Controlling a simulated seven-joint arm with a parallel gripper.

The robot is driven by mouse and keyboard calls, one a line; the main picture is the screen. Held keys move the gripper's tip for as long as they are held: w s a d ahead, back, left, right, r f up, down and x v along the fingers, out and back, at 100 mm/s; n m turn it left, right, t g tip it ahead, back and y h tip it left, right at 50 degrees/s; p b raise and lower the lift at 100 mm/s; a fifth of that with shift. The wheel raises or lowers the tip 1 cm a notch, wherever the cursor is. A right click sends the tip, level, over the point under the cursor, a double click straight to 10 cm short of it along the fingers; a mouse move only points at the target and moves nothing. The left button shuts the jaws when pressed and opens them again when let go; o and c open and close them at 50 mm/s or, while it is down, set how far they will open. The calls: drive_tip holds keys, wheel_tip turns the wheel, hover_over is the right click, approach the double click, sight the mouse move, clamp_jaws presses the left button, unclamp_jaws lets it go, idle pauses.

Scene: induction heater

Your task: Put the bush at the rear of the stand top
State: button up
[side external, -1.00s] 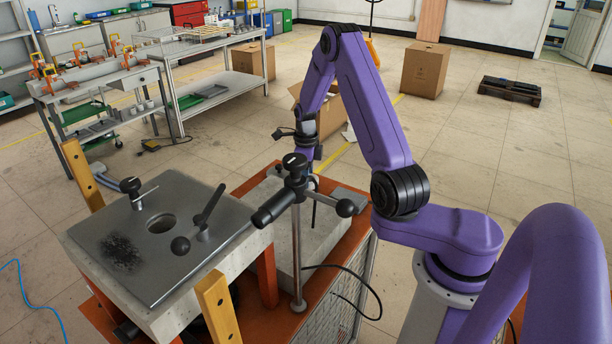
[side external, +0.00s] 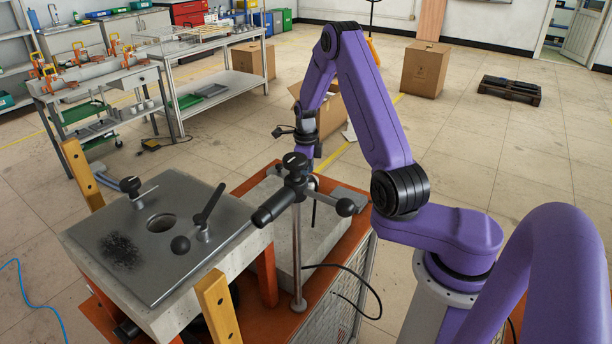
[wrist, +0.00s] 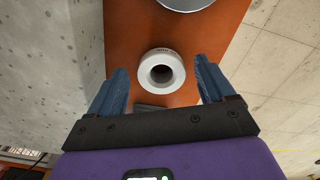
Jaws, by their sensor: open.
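In the wrist view, a white ring-shaped bush (wrist: 161,71) with a dark round bore sits on an orange surface (wrist: 130,30). My gripper (wrist: 160,66) is open and empty, its blue fingers spread to the left and right of the bush. I cannot tell how far above it the fingertips are. In the side external view, the bush and my fingertips are hidden behind the black clamp head and the pale block. I cannot tell for certain which surface is the stand top.
A post with black clamp handles (side external: 297,250) stands on the orange bench (side external: 330,290), beside a pale concrete-like block (side external: 335,225). At left is a grey plate (side external: 190,205) with a round hole and handles. Part of a grey round object (wrist: 187,4) shows above the bush.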

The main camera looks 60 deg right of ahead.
wheel_tip(320, 180, up, 11)
drive_tip(key=w+a+r+n, duration=0.1)
drive_tip(key=a+r+n, duration=0.2)
drive_tip(key=a+n, duration=0.8)
drive_tip(key=s+a+r+n, duration=0.2)
drive_tip(key=s+a+n, duration=0.5)
drive_tip(key=a+n, duration=0.4)
drive_tip(key=s+a+n, duration=0.2)
drive_tip(key=s+n, duration=2)
drive_tip(key=s, duration=0.1)
drive_tip(key=shift+s+a+r, duration=0.25)
drive_tip(key=shift+s+r, duration=0.05)
drive_tip(key=shift+r, duration=0.05)
